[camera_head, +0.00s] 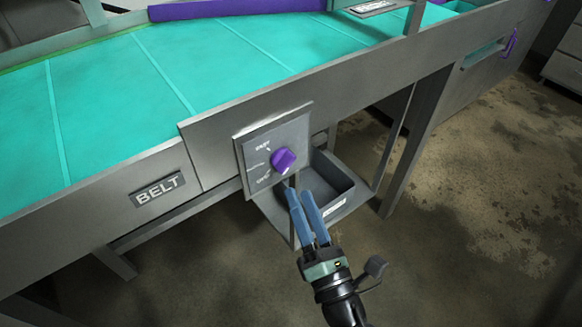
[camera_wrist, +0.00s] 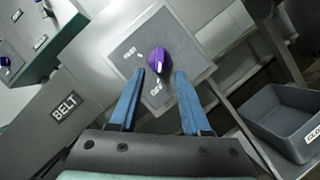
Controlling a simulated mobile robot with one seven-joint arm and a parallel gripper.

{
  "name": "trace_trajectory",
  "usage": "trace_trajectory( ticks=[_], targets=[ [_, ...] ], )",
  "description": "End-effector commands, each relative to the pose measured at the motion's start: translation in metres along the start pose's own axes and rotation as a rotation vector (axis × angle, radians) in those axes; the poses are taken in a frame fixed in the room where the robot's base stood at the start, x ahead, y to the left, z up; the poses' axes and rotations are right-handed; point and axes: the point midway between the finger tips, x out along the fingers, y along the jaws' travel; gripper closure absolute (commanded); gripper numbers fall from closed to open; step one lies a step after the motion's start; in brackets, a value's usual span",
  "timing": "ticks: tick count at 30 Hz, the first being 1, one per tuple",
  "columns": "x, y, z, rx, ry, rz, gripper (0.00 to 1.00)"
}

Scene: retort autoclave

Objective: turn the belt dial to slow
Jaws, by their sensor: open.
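The belt dial is a purple knob (camera_head: 284,160) on a grey square plate (camera_head: 247,155) on the front of the conveyor. It also shows in the wrist view as a purple knob (camera_wrist: 158,58) with a pale mark at its lower end. In the wrist view the fingertips of my gripper (camera_wrist: 160,73) lie either side of the knob's lower end; contact cannot be told.
A BELT sign (camera_head: 158,189) is on the conveyor front, left of the dial. A grey open bin (camera_head: 345,207) sits on a shelf below and right of the dial, close to my gripper. The teal belt (camera_head: 110,90) runs above. Floor at right is clear.

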Motion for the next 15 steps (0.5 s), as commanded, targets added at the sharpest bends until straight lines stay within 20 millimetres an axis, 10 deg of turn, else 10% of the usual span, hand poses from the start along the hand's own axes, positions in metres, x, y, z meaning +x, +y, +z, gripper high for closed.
trace_trajectory(
  ticks=[15],
  targets=[
    [0.062,0.0,0.0,0.001,-0.001,-0.001,0.53]
  ],
)
